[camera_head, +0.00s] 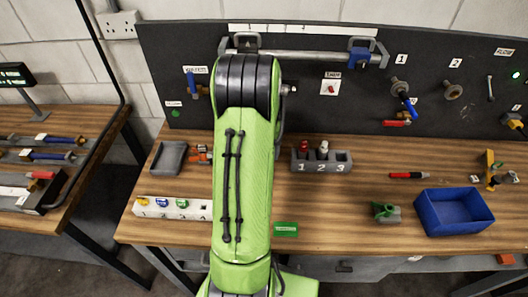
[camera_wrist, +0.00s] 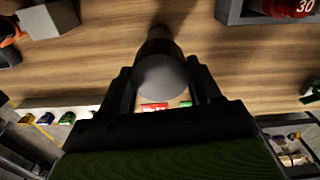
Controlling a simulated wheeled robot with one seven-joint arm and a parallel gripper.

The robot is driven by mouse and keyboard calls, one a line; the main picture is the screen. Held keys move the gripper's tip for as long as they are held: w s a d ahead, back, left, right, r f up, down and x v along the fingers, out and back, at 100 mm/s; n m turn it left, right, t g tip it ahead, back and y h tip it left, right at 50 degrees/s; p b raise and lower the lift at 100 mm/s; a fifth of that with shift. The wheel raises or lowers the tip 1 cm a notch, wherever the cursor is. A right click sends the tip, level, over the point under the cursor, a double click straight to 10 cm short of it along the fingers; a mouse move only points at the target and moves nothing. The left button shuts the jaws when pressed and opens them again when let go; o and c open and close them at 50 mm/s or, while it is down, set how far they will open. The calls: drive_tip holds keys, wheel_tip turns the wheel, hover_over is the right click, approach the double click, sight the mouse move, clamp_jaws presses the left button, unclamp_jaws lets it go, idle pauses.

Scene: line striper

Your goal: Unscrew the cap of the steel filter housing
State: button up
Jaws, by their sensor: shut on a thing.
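In the wrist view, a smooth grey rounded piece (camera_wrist: 165,78), which looks like the cap end of the steel filter housing, sits between the two black fingers of my gripper (camera_wrist: 162,85). The fingers are shut on it, one at each side. A darker narrower part (camera_wrist: 158,40) extends beyond it towards the wooden bench, with a shadow. I cannot tell where the cap meets the body. In the head view, my green arm hides the housing and my gripper.
A grey holder numbered 1 to 3 (camera_head: 334,166) is right of my arm, and a grey tray (camera_head: 170,158) left. A white numbered rack (camera_head: 172,212) lies front left. A blue bin (camera_head: 480,212) and green object (camera_head: 385,211) stand right. A dark tool panel (camera_head: 330,120) rises behind.

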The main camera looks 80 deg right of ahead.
drive_tip(key=shift+c, duration=0.5)
drive_tip(key=n, duration=0.4)
drive_tip(key=shift+n, duration=2.6)
drive_tip(key=n, duration=0.4)
drive_tip(key=shift+n, duration=0.3)
